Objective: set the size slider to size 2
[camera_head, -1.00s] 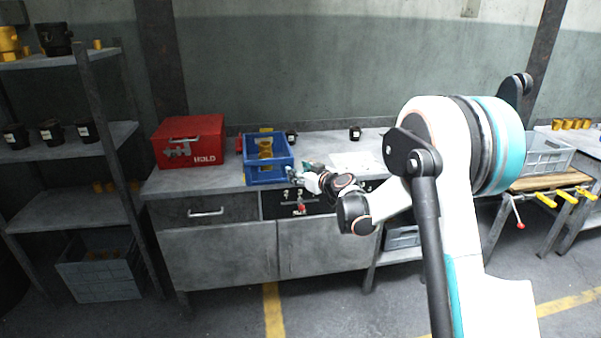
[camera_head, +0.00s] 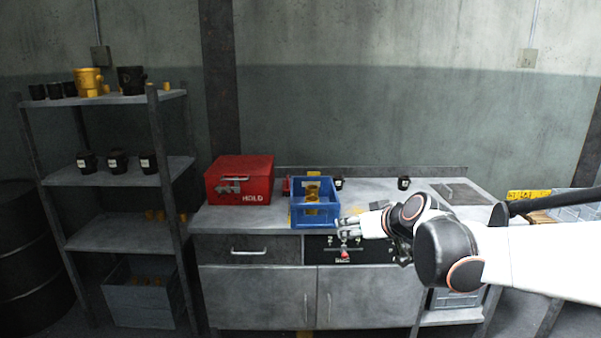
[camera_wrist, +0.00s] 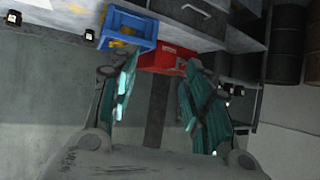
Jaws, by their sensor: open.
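A black control panel (camera_head: 372,252) is set in the front of the metal bench, right of a drawer. A small red part (camera_head: 345,256) and pale marks show on it; I cannot tell the size slider or its setting at this scale. My gripper (camera_head: 341,224) is in front of the panel's upper left, by the blue crate's lower right corner, and covers some of the panel. In the wrist view my gripper (camera_wrist: 158,85) has its two teal fingers spread wide, with nothing between them. The panel is not clear in the wrist view.
A blue crate (camera_head: 316,216) with yellow parts sits on the bench, just beside my gripper. A red HOLD box (camera_head: 240,180) is to its left. A shelf rack (camera_head: 125,178) stands at the left.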

